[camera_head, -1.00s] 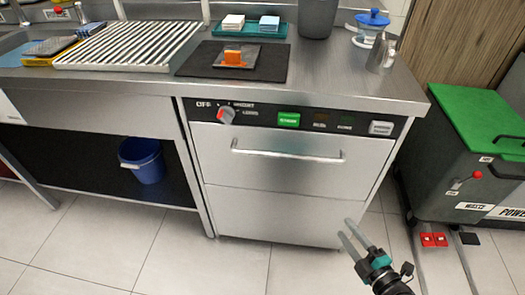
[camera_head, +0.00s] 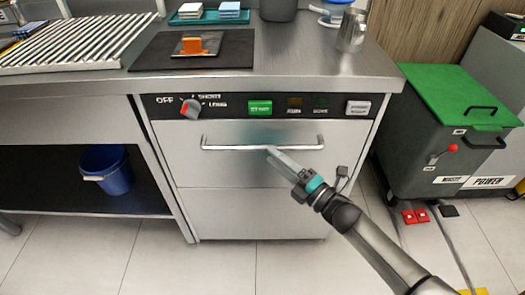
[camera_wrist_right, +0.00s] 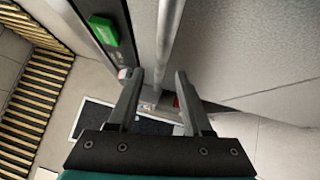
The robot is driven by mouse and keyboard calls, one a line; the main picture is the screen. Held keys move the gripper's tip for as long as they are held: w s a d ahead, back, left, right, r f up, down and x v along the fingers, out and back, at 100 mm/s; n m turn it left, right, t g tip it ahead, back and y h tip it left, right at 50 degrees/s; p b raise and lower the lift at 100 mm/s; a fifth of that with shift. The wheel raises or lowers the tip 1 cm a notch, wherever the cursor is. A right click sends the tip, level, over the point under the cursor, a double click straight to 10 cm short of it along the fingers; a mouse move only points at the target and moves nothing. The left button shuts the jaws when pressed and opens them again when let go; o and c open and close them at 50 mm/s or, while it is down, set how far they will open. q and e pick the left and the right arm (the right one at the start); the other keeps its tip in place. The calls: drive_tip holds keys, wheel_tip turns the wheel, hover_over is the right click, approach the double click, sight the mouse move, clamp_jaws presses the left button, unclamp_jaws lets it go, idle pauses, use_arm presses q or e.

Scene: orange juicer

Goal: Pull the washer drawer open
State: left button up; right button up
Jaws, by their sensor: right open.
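The washer drawer (camera_head: 190,165) is a flat steel front under the worktop, and it looks shut. Its long horizontal bar handle (camera_head: 230,148) runs across the upper part of the front. My right gripper (camera_head: 272,151) is at the handle, right of its middle, reaching in from the lower right. In the right wrist view, the handle (camera_wrist_right: 168,40) runs between the two fingers of my open gripper (camera_wrist_right: 158,75), with a gap on both sides. I cannot tell how far the bar sits in depth between the fingertips. My left gripper is not in view.
Above the drawer, the control panel has a red-tipped knob (camera_head: 190,108) and a green start button (camera_head: 260,107). A dark bin with a green lid (camera_head: 455,103) stands at the right. A blue bucket (camera_head: 107,170) is under the counter. The floor in front is clear.

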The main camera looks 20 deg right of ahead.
sight(262, 146)
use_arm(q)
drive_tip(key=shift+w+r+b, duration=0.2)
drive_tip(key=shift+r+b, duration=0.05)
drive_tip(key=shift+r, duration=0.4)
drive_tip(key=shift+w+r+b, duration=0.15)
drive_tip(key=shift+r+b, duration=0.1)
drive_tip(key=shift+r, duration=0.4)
use_arm(e)
drive_tip(key=shift+x, duration=2.4)
drive_tip(key=shift+c, duration=0.4)
clamp_jaws()
drive_tip(key=shift+f, duration=0.1)
